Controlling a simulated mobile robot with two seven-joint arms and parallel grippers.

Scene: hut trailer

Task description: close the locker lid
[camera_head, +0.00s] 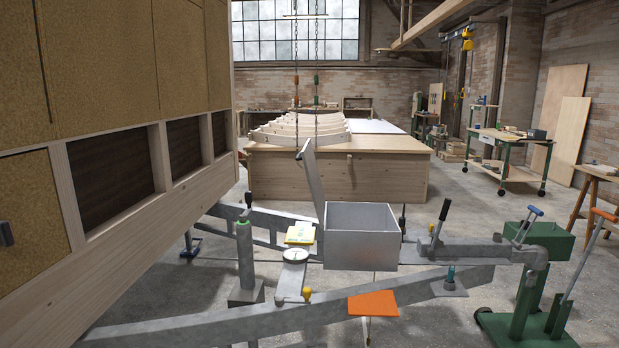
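The locker (362,248) is an open-topped grey metal box on the trailer's drawbar frame, near the middle of the view. Its lid (312,180) is open and stands up from the box's left side, leaning a little to the left and seen nearly edge-on. Part of the box's inside shows from above, but its floor is hidden by the front wall. Neither of my grippers shows in the head view.
The wooden hut wall (110,180) fills the left. A grey post (245,255), a yellow item (300,233) and a round dial (295,256) stand left of the locker. An orange plate (373,303) is in front. A handled lever (439,222) and green stand (530,305) are right.

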